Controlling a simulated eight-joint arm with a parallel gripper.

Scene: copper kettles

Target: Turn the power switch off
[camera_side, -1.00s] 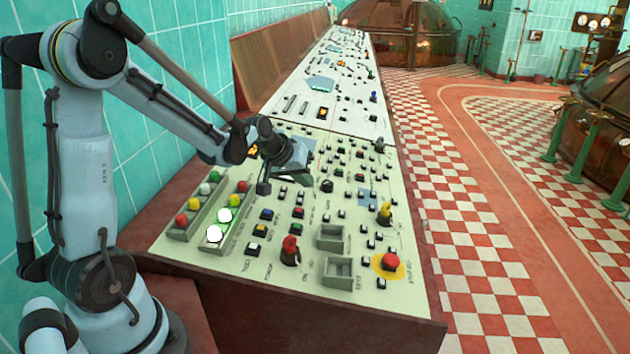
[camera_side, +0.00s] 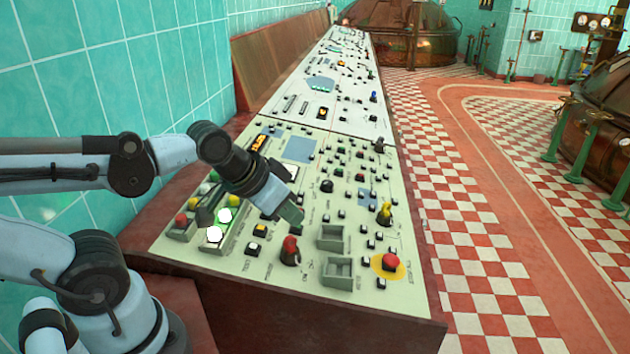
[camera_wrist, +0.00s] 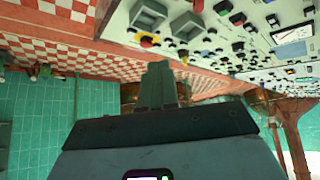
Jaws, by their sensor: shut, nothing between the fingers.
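A sloped cream control panel (camera_side: 190,248) carries many switches and knobs. I cannot tell which is the power switch, as the labels are too small to read. A red knob (camera_side: 290,250) stands near the panel's front, with a yellow knob (camera_side: 385,212) farther right and a red push button (camera_side: 390,262) on a yellow disc. My gripper (camera_side: 294,216) is shut and empty, its tip just behind the red knob in the picture; whether it touches the panel is unclear. In the wrist view my shut gripper (camera_wrist: 158,72) points toward the panel's edge.
Two grey open boxes (camera_side: 339,268) sit between the red knob and the push button. Coloured lamps (camera_side: 225,215) in two rows stand at the left, partly hidden by my arm. A tiled wall (camera_side: 150,80) is behind; a checkered floor (camera_side: 475,250) lies right.

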